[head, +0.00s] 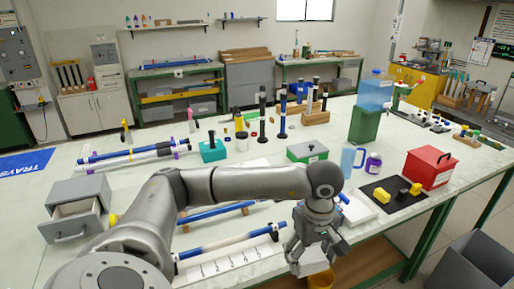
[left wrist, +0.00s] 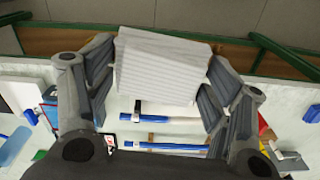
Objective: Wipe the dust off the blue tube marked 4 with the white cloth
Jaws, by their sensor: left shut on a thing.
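My left gripper (head: 315,254) is shut on the white cloth (head: 313,262), a folded, ribbed pad. It is held near the front edge of the table, right of the tubes. In the left wrist view the cloth (left wrist: 165,68) sits between both fingers of the gripper (left wrist: 163,85). A blue and white tube (head: 205,248) lies behind a strip with printed numbers at the front. Another blue tube (head: 213,213) lies behind it, partly hidden by my left arm. Two blue tubes also show in the left wrist view (left wrist: 165,146). I cannot read which one is marked 4. My right gripper is not in view.
A grey drawer box (head: 75,205) stands at left. A blue mug (head: 351,160), a purple jar (head: 373,164), a dark mat (head: 400,202) with yellow pieces and a red box (head: 430,167) stand at right.

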